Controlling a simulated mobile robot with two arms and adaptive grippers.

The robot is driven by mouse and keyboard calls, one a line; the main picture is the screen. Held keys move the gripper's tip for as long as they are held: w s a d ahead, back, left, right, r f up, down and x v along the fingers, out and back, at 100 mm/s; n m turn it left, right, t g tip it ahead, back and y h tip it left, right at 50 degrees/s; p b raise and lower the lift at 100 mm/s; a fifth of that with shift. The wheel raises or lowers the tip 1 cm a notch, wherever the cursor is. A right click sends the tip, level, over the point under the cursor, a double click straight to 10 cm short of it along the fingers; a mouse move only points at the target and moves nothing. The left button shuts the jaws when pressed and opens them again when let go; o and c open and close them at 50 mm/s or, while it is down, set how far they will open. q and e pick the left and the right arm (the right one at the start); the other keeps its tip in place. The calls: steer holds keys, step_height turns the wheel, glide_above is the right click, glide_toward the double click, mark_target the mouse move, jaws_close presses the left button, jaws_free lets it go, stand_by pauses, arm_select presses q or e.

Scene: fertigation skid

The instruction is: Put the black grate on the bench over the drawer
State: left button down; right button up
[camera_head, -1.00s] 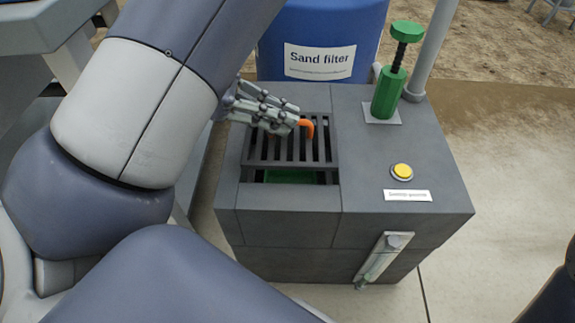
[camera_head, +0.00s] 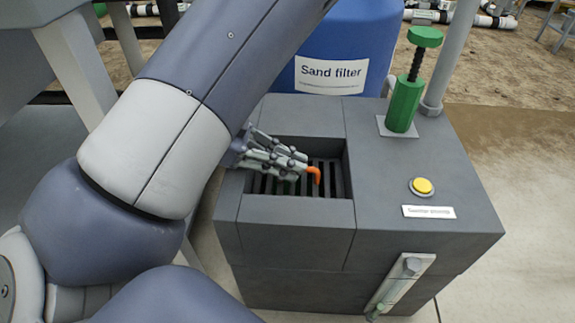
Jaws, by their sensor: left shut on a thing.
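The black grate (camera_head: 338,181) sits inside the rectangular opening in the top of the grey bench (camera_head: 410,165), with its bars below the rim. I cannot tell whether it rests on anything there. My left gripper (camera_head: 301,171) reaches in from the left and is shut on the grate's orange handle (camera_head: 315,176). The gripper and forearm hide the back left part of the grate. The drawer is not visible under the bars. My right gripper is not in view.
A blue sand filter tank (camera_head: 345,40) stands right behind the bench. A green screw post (camera_head: 405,100), a grey pipe (camera_head: 452,60) and a yellow button (camera_head: 422,186) are right of the opening. A pale latch (camera_head: 400,284) is on the front face.

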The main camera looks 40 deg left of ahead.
arm_select(q)
steer(key=shift+f, duration=0.1)
steer(key=c, duration=1.7)
jaws_free()
